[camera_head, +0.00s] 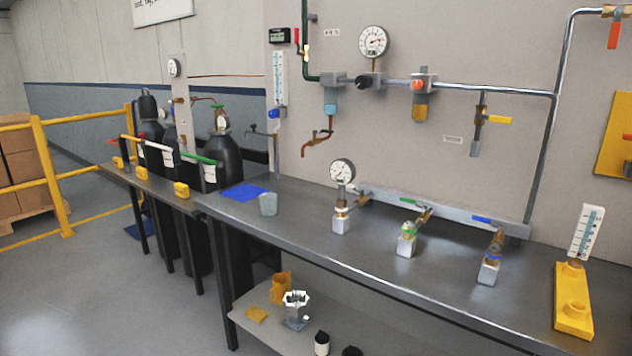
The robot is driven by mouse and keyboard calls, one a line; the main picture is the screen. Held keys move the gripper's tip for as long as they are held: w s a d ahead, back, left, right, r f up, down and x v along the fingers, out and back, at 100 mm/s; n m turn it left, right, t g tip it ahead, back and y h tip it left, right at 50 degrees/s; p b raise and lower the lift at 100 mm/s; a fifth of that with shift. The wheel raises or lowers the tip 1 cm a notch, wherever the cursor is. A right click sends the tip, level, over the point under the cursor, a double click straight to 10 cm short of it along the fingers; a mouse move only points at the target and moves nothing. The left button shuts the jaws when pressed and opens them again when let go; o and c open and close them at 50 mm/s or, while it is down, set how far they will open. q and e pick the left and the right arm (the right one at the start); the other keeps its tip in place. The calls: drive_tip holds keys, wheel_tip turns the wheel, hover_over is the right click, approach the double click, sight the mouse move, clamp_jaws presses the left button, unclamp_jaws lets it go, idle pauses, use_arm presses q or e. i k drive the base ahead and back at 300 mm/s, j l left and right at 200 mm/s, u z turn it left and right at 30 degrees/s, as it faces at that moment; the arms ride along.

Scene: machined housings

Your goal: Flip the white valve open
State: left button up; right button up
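A white lever handle (157,147), which looks like the white valve, stands over the narrow side bench at the left. It lies nearly level, between a red handle (129,137) and a green handle (198,158). A yellow block (142,173) sits below its left end. The handle is small here, and I cannot tell whether the valve is open or shut. Neither of my grippers is in view.
Dark gas cylinders (224,160) stand behind the side bench (160,187). A yellow railing (50,180) is at the left. The long metal workbench (330,235) carries a gauge (342,172), a grey cup (268,204) and a blue sheet (243,192). The left floor is clear.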

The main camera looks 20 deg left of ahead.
sight(361, 192)
drive_tip(key=i+u, duration=0.5)
drive_tip(key=i+j, duration=0.1)
drive_tip(key=j, duration=0.35)
drive_tip(key=i+j, duration=0.15)
drive_tip(key=j, duration=0.3)
drive_tip(key=i+j, duration=0.1)
drive_tip(key=j, duration=0.35)
drive_tip(key=i+j, duration=0.1)
drive_tip(key=j, duration=0.35)
drive_tip(key=i+j, duration=0.15)
drive_tip(key=j, duration=0.3)
drive_tip(key=i+j, duration=0.1)
drive_tip(key=j, duration=0.35)
